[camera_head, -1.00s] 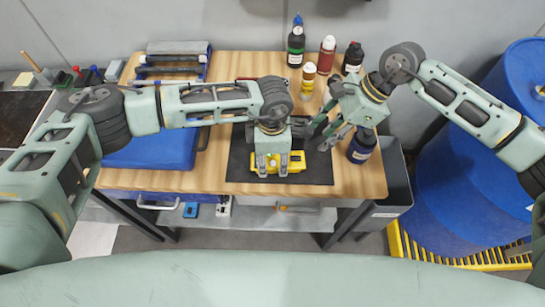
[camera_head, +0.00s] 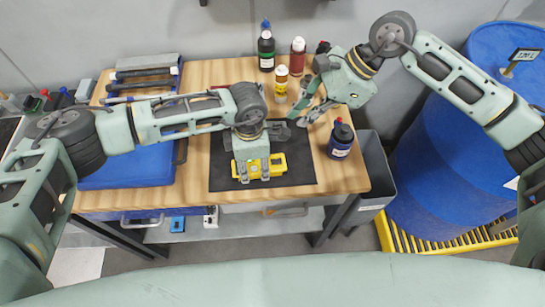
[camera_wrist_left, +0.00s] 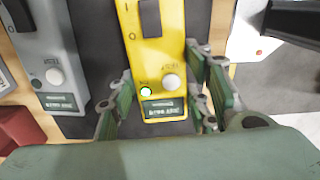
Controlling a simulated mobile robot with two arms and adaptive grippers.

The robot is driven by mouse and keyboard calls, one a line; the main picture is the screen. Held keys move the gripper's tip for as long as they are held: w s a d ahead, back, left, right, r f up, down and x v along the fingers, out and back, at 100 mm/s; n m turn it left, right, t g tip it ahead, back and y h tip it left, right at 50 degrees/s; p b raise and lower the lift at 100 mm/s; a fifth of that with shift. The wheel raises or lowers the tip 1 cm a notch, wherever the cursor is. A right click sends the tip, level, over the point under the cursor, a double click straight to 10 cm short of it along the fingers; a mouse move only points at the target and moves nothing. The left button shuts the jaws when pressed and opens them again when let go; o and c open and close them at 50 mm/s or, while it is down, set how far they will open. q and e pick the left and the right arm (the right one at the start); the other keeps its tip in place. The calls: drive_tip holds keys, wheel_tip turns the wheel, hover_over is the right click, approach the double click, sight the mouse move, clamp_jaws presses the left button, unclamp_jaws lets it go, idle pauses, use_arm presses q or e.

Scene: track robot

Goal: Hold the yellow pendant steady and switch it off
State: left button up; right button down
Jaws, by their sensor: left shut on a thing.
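The yellow pendant (camera_head: 278,163) lies on the black mat (camera_head: 300,182) on the wooden bench. My left gripper (camera_head: 252,175) is shut on it, with fingers on both of its long sides in the left wrist view (camera_wrist_left: 155,112). There the yellow pendant (camera_wrist_left: 160,58) shows a black rocker (camera_wrist_left: 150,18), a white round knob (camera_wrist_left: 171,82) and a lit green lamp (camera_wrist_left: 146,91). I cannot tell which way the rocker is set. My right gripper (camera_head: 307,100) is open and empty, up and right of the pendant, apart from it.
A grey pendant (camera_wrist_left: 38,50) lies beside the yellow one. Several bottles stand at the bench's back, and a dark blue bottle (camera_head: 341,140) stands at right. A blue case (camera_head: 130,165) lies left. A grey bin (camera_head: 376,175) and blue drum (camera_head: 440,150) stand right.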

drive_tip(key=a+r+m+t+y, duration=0.55)
drive_tip(key=m+y, duration=0.35)
drive_tip(key=m, duration=0.7)
drive_tip(key=s+d+f+m+t+h, duration=0.2)
drive_tip(key=d+f+m+t+h, duration=0.4)
drive_tip(key=m, duration=1)
drive_tip(key=s+d+f+m+t+h, duration=0.1)
drive_tip(key=d+f+m+t+h, duration=0.5)
drive_tip(key=m, duration=1)
use_arm(q)
drive_tip(key=shift+d, duration=0.1)
use_arm(e)
drive_tip(key=s+a+f+m+g+h, duration=0.1)
drive_tip(key=s+a+f+m+g, duration=0.1)
drive_tip(key=s+a+m, duration=0.5)
drive_tip(key=s+a+f, duration=0.1)
drive_tip(key=s+a, duration=0.1)
drive_tip(key=a, duration=0.2)
drive_tip(key=shift+s+a+f+h, duration=0.25)
drive_tip(key=shift+a+f+h, duration=0.05)
drive_tip(key=shift+f+h, duration=0.1)
